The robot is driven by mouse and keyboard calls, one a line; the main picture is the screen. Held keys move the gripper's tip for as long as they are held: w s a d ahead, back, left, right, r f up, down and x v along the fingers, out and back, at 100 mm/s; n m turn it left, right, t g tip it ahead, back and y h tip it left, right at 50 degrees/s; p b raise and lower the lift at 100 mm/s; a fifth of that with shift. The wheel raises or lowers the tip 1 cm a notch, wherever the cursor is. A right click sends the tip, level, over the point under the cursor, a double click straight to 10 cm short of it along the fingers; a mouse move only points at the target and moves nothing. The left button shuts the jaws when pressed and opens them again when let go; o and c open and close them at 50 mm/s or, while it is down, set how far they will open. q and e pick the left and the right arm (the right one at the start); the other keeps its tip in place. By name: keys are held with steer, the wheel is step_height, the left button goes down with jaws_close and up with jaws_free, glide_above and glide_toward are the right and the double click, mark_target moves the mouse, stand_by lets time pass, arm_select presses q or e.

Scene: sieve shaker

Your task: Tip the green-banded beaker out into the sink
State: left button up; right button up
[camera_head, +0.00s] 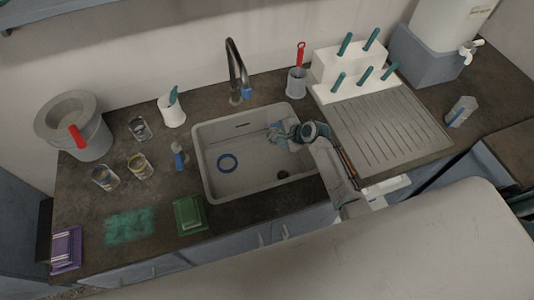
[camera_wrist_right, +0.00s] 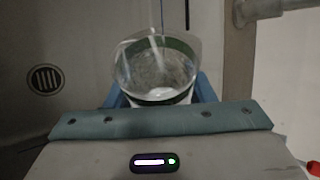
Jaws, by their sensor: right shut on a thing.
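My right gripper (camera_head: 279,132) is over the right part of the sink (camera_head: 199,165). In the right wrist view its blue fingers (camera_wrist_right: 157,103) are shut on the clear green-banded beaker (camera_wrist_right: 155,72). The camera looks onto the beaker's wide round rim and the green band, with a pale patch low in it. A faint bright streak crosses its upper part; I cannot tell whether it is liquid or a reflection. In the head view the beaker is too small to make out clearly. How far it is tilted is unclear. My left gripper is not in view.
A ribbed drainboard (camera_head: 385,128) and white peg rack (camera_head: 342,72) are at right. Several glass vessels, one a yellow-banded beaker (camera_head: 140,167), and a grey bucket (camera_head: 92,140) stand at left.

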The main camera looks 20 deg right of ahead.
mark_target(275, 139)
steer(key=shift+s+r+n+t+h+b, duration=0.1)
steer(key=shift+r+n+t+h+b, duration=0.4)
steer(key=shift+t+h+b, duration=0.15)
stand_by(1.1)
steer(key=shift+s+a+r+n+t+h+p, duration=0.4)
steer(key=shift+a+r+t+h+p, duration=0.15)
steer(key=shift+p, duration=0.45)
stand_by(0.4)
steer(key=shift+a+r+n+t+h+p, duration=0.15)
steer(key=shift+r+n+t+h+p, duration=0.15)
steer(key=shift+n+t+h+p, duration=0.15)
stand_by(1.1)
